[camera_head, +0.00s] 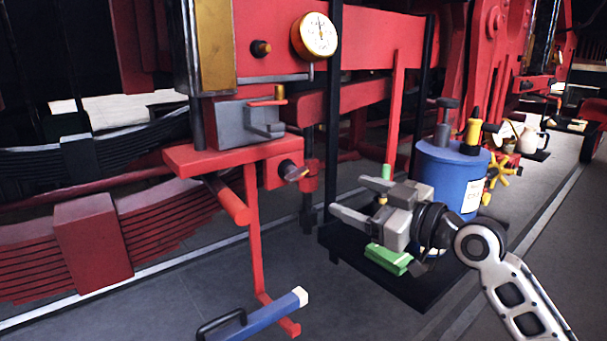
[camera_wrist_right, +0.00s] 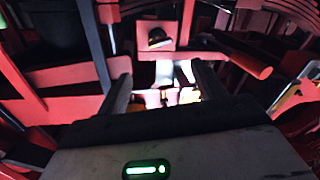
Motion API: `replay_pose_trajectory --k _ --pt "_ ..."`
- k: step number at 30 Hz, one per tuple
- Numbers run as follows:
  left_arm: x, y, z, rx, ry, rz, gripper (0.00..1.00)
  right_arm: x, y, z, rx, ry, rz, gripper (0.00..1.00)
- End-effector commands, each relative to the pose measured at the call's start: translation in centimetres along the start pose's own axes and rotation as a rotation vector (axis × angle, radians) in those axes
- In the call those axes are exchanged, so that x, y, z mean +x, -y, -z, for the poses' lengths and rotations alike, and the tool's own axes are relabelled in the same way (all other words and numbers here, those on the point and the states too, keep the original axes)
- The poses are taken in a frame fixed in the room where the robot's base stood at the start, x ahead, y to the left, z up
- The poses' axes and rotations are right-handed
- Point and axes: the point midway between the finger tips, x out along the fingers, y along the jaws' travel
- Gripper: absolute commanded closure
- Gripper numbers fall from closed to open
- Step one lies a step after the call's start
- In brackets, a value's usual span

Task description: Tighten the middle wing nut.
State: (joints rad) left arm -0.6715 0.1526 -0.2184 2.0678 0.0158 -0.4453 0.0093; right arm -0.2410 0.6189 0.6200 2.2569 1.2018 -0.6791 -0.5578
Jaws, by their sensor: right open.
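I cannot tell which nut is the middle one. My right gripper (camera_head: 352,197) is open, its two fingers pointing left toward the red block, apart from it and to its right. Nothing shows between the fingers in the head view. My left gripper is out of view.
A black low table (camera_head: 425,288) holds a blue drum (camera_head: 440,180) and a green block (camera_head: 388,259) below my right gripper. A red post (camera_head: 254,235) stands under the shelf (camera_head: 225,155). A blue bar (camera_head: 265,317) lies at the front. Grey floor is clear between.

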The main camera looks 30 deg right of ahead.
Motion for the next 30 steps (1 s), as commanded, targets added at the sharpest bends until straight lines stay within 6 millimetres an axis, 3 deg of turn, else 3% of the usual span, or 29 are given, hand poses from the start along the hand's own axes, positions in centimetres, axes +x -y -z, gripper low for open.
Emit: replay_pose_trajectory --k 9,15,21,30 --pt "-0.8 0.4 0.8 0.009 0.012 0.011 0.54 7.2 -0.2 0.5 0.003 -0.003 -0.002 0.31" --pt "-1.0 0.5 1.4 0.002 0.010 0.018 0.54 10.8 -0.1 0.4 -0.001 -0.002 -0.001 0.31" --pt "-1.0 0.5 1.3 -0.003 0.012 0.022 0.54 12.7 -0.1 0.1 -0.002 0.000 -0.002 0.31" --pt "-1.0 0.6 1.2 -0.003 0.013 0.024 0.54 13.1 0.0 0.0 -0.004 0.001 -0.001 0.31"
